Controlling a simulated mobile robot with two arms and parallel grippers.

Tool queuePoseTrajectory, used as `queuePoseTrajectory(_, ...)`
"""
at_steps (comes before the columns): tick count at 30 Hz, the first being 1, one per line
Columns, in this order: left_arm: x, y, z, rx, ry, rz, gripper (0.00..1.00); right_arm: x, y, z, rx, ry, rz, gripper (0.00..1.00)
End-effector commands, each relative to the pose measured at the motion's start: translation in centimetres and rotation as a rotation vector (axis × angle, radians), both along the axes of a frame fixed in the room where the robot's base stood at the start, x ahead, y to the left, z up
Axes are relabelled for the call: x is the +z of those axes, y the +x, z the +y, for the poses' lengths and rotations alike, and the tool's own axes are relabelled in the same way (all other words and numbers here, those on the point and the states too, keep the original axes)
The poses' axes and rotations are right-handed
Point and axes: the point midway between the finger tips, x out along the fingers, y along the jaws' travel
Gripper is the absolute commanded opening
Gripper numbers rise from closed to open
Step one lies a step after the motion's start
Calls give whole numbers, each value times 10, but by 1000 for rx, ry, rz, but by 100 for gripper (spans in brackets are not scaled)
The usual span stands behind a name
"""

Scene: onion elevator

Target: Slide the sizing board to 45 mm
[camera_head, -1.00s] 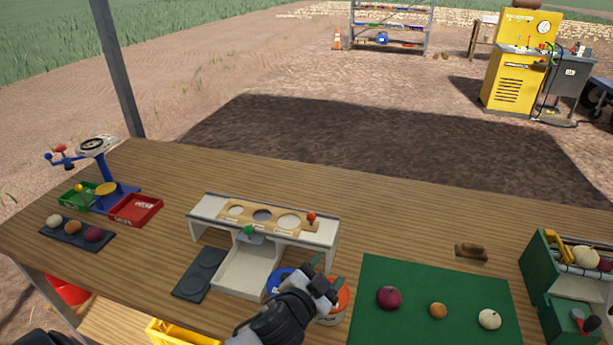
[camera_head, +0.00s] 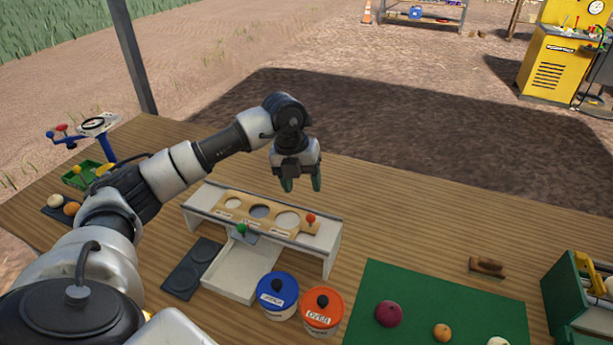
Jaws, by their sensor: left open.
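The sizing board (camera_head: 238,212) is a wooden strip with three round holes of different size, lying along the top of a white stand (camera_head: 196,207). A red knob (camera_head: 310,219) sits at its right end. A green knob (camera_head: 242,229) is at the front of the stand. My left gripper (camera_head: 301,185) is open and empty, fingers pointing down. In the picture it appears just above the right part of the board, apart from the red knob. Any scale marks are too small to read. My right gripper is not in view.
A blue-lidded tub (camera_head: 277,296) and an orange-lidded tub (camera_head: 322,312) stand in front of the stand. A dark tray (camera_head: 190,270) lies to the left. A green mat (camera_head: 440,290) with produce is on the right. The table behind the stand is clear.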

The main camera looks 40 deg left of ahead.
Motion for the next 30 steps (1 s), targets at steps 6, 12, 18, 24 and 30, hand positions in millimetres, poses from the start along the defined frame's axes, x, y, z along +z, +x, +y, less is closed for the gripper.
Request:
queuePoseTrajectory(6, -23, 1, -2, 4, 8, 10, 56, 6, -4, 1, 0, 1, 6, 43)
queuePoseTrajectory(12, -59, 4, -10, 2, 6, 9, 56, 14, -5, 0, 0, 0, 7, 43)
queuePoseTrajectory(18, -89, 6, -15, 1, 5, 7, 56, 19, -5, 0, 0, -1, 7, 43)
queuePoseTrajectory(24, -103, 8, -17, 2, 6, 5, 56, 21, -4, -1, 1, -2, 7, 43)
queuePoseTrajectory(30, -105, 8, -17, 1, 6, 4, 56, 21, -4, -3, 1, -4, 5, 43)
